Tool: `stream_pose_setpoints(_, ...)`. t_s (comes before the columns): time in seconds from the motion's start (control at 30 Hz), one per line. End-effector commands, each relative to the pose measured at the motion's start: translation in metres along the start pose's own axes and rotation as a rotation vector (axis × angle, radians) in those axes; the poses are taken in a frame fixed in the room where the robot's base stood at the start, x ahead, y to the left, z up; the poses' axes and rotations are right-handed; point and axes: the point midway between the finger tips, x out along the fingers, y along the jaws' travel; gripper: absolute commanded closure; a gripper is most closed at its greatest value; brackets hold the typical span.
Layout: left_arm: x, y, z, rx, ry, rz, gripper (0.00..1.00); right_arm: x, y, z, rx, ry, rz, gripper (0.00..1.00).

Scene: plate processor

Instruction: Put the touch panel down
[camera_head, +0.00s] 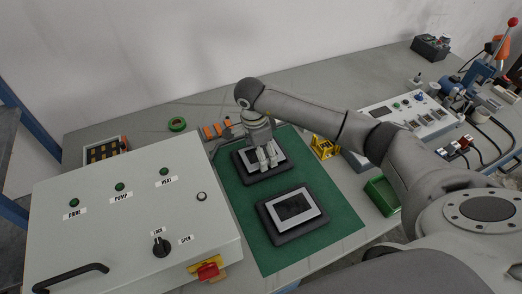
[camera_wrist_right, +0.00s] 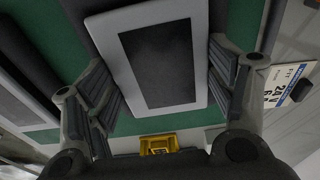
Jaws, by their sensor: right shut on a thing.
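The touch panel (camera_wrist_right: 155,62), with a pale frame and dark screen, lies between the fingers of my right gripper (camera_head: 266,158) in both views. My right gripper is shut on it by its two long edges. In the head view the panel is over or on a black holder (camera_head: 240,168) on the green mat. I cannot tell whether it touches the holder, as the gripper hides part of it. A second panel (camera_head: 294,207) sits in a black holder nearer on the mat. My left gripper is not in view.
The green mat (camera_head: 335,222) has bare room around both holders. A grey control box (camera_head: 120,235) stands at left. A yellow crate (camera_head: 323,147) and green bin (camera_head: 381,194) stand to the right. A white device (camera_head: 405,122) is behind my arm.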

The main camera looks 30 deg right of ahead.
Motion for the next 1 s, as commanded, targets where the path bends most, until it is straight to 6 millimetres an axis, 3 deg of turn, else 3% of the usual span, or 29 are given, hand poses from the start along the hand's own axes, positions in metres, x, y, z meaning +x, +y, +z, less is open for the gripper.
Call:
stream_pose_setpoints(0.03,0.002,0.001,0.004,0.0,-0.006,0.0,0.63,0.001,0.0,0.0,0.0,0.0,0.0,0.21)
stream_pose_setpoints(0.2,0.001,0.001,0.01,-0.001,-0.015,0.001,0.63,0.001,0.0,0.0,0.0,0.0,0.0,0.02)
stream_pose_setpoints(0.67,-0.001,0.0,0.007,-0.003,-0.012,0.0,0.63,-0.005,-0.001,0.0,0.0,-0.001,-0.002,0.02)
stream_pose_setpoints(0.77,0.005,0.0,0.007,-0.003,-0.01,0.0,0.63,-0.019,-0.002,0.0,-0.001,-0.001,-0.005,0.02)
stream_pose_setpoints(1.0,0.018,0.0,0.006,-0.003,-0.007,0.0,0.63,-0.072,-0.002,0.0,0.0,0.0,-0.007,0.02)
